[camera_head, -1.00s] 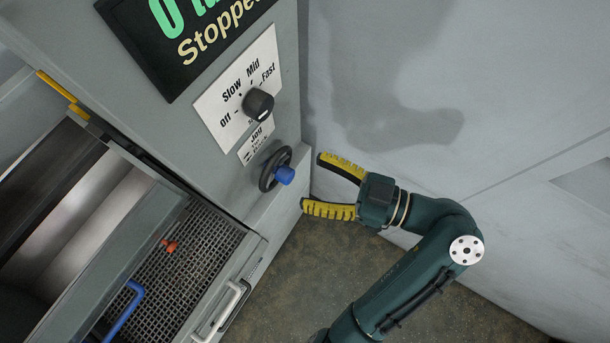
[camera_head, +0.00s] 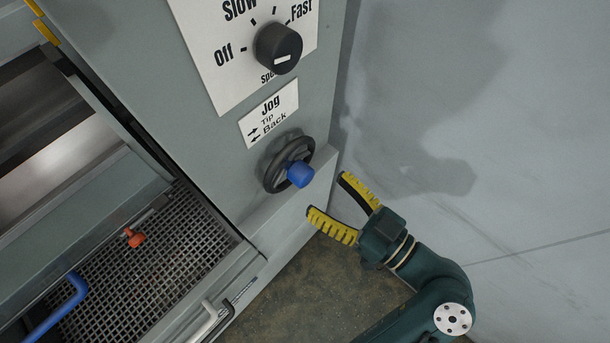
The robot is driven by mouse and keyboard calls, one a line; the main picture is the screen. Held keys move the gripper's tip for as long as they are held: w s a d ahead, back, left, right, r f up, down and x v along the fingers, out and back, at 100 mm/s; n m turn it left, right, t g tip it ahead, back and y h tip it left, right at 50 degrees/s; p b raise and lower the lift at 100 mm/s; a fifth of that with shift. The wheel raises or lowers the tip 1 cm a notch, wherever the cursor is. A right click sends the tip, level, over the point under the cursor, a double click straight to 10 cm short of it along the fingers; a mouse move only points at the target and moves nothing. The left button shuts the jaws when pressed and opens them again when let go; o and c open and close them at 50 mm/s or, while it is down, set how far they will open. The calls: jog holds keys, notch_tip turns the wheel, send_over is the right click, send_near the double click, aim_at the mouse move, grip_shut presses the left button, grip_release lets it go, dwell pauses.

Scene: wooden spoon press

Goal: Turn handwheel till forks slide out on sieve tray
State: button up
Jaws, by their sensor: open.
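The handwheel (camera_head: 271,175) is a small dark wheel with a blue knob (camera_head: 300,174), mounted on the grey machine front below the jog label. My gripper (camera_head: 328,196) has yellow-and-black fingers. It is open and empty, just right of and below the wheel in the picture, its fingers pointing up and left towards the knob. A gap shows between the fingertips and the knob. The sieve tray (camera_head: 190,240) is a dark mesh at lower left. An orange piece (camera_head: 134,238) shows over its upper left part. I see no forks on the visible mesh.
A black speed dial (camera_head: 278,48) sits on a white panel above the jog label (camera_head: 269,113). A blue handle (camera_head: 60,310) and a whitish handle (camera_head: 207,322) stand by the tray. A grey wall rises at right, behind my gripper.

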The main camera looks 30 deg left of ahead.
aim_at(309, 180)
jog(key=b+x, duration=0.1)
jog(key=x, duration=0.5)
jog(key=c, duration=1.2)
